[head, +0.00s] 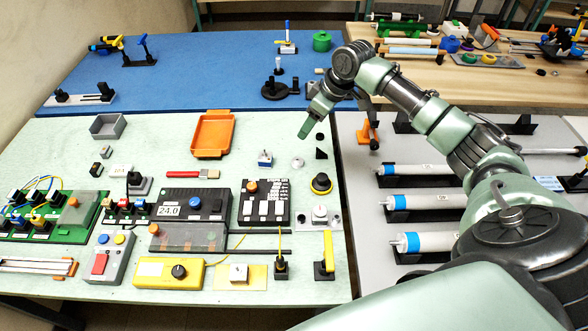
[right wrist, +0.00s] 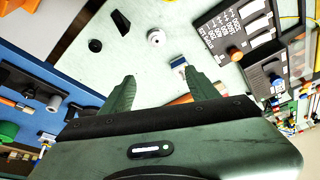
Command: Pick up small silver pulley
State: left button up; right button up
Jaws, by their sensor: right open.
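The small silver pulley (head: 297,162) lies on the pale green table top, right of the blue-and-white block. In the right wrist view the pulley (right wrist: 155,38) is a small pale disc with a dark centre, lying beyond the fingertips and roughly between their lines. My right gripper (head: 305,128) is above the far right part of the green table, behind the pulley in the head view. In the right wrist view its two green fingers (right wrist: 160,74) are spread apart with nothing between them. My left gripper is not in view.
A dark wedge (head: 320,153) and a small black piece (head: 319,136) lie close to the pulley. The blue-and-white block (head: 265,158) stands left of it. A round yellow-and-black knob (head: 320,183) and a black keypad box (head: 264,203) are nearer. An orange tray (head: 213,134) lies left.

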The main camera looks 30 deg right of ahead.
jog(key=b, duration=0.6)
send_near(300, 160)
jog(key=x, duration=0.9)
jog(key=shift+w+a+r, duration=0.1)
jog(key=shift+a, duration=0.1)
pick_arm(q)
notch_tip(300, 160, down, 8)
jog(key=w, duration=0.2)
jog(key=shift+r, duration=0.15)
pick_arm(e)
grip_shut()
jog(key=shift+r, duration=0.15)
